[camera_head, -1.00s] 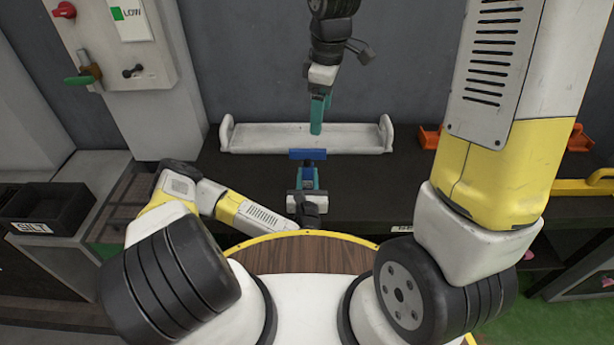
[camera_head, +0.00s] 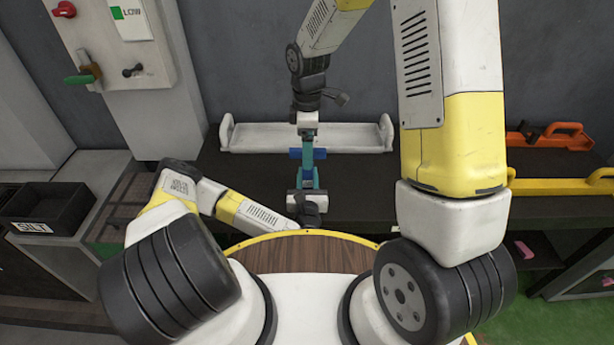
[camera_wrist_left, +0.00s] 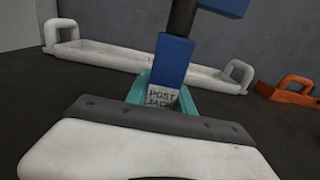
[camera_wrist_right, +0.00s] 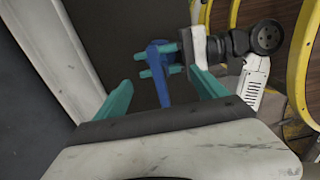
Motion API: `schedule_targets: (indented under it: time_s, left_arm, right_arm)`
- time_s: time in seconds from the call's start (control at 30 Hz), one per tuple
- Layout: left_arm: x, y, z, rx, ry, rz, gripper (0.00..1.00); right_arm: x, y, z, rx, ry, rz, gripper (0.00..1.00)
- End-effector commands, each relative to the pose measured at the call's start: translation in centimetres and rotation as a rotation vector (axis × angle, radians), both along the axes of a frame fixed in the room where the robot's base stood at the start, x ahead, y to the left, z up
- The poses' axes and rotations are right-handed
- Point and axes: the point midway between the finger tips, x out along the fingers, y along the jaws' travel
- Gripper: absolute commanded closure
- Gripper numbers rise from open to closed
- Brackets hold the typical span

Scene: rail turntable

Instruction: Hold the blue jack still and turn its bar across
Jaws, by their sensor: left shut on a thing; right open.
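The blue jack (camera_wrist_left: 172,62) is upright, with a "POST JACK" label low on its post and a dark stem above. Its blue bar (camera_head: 295,153) runs left to right in the head view, its middle hidden by my right gripper. My left gripper (camera_head: 308,178) is shut on the jack's post; its teal fingers also show around it in the left wrist view (camera_wrist_left: 153,92). My right gripper (camera_head: 307,145) points down over the jack, open. In the right wrist view the blue bar (camera_wrist_right: 162,88) appears between its spread teal fingers (camera_wrist_right: 163,84); I cannot tell whether they touch it.
A long white tray (camera_head: 260,138) lies behind the jack on the dark bench (camera_head: 240,172). Orange (camera_head: 555,138) and yellow (camera_head: 560,186) handled items lie at the right. A black "SILT" bin (camera_head: 50,208) stands at the left. A yellow-rimmed wooden turntable (camera_head: 290,252) is in front.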

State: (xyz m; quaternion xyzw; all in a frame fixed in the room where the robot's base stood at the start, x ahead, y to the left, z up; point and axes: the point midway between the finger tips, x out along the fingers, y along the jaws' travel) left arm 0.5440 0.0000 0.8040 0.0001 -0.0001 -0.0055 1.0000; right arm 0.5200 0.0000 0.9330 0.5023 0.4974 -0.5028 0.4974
Motion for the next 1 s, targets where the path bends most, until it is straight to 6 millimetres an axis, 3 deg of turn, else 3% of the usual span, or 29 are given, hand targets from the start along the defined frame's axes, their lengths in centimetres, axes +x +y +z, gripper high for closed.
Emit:
schedule_targets:
  time_s: [0.2,0.6,1.0]
  left_arm:
    - [0.0,0.0,-0.1,0.001,0.001,0.001,1.0]
    - [0.0,0.0,-0.1,0.001,0.001,0.001,1.0]
    - [0.0,0.0,-0.1,0.001,0.001,0.001,1.0]
  right_arm:
    - [0.0,0.0,-1.8,0.0,0.0,-0.001,0.18]
    - [0.0,0.0,-2.3,0.0,0.0,-0.001,0.2]
    - [0.0,0.0,-2.2,0.0,0.0,-0.001,0.99]
